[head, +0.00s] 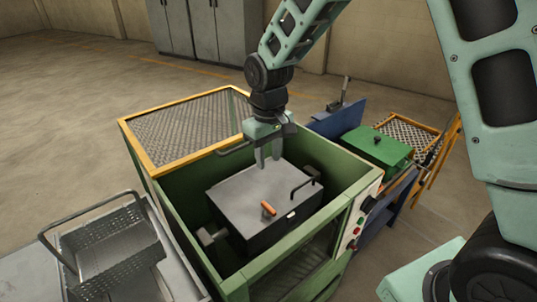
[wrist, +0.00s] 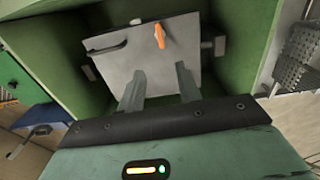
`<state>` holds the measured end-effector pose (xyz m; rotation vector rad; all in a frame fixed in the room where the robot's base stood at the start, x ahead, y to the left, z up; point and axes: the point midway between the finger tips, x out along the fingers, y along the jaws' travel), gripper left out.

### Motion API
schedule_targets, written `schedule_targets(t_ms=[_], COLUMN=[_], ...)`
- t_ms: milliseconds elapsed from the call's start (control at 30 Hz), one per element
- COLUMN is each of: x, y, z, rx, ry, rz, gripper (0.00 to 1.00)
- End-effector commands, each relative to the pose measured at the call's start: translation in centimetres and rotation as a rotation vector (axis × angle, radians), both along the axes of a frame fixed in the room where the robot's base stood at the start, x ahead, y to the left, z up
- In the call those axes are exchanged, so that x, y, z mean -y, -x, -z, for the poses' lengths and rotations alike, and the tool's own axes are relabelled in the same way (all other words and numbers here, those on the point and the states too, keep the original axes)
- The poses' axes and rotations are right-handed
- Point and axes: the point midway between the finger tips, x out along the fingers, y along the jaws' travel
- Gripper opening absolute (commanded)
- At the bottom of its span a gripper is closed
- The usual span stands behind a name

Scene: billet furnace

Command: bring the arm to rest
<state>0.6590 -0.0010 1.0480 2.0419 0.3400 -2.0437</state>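My gripper (head: 268,162) points down above the grey lid (head: 245,188) of a dark box inside the green open-topped cabinet (head: 180,182). In the wrist view my gripper (wrist: 160,85) shows its two fingers apart with nothing between them. The lid (wrist: 150,62) is shut flat and carries a black bar handle (head: 306,181) and a small orange piece (head: 268,208). The orange piece also shows in the wrist view (wrist: 159,36). I cannot tell how small the gap between fingertips and lid is.
The cabinet walls stand around the box, and a yellow-framed mesh panel (head: 137,152) rises at its left. A wire basket (head: 115,250) stands on a grey bench at left. A green box (head: 377,147) and blue stand are at right. Grey lockers (head: 215,30) stand behind; open floor lies left.

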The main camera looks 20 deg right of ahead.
Motion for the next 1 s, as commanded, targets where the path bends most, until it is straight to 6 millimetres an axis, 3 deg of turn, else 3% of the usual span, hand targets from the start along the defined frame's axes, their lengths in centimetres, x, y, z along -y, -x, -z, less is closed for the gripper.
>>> schedule_targets(t_ms=[200,333,467,533,700,833,1000], x=[0.0,-1.7,-4.8,-6.2,-7.2,-6.8,-6.4], y=[0.0,2.2,8.0,12.0,20.8,25.0,26.9], z=[0.0,-1.3,-3.8,-5.0,-6.5,-6.6,-6.5], rx=[0.0,0.001,0.0,-0.001,0.002,0.007,0.01], ry=[0.0,-0.018,-0.053,-0.067,-0.072,-0.061,-0.052], rz=[0.0,-0.033,-0.11,-0.161,-0.269,-0.321,-0.345], gripper=[0.35,0.35,0.35,0.35,0.35,0.35,0.35])
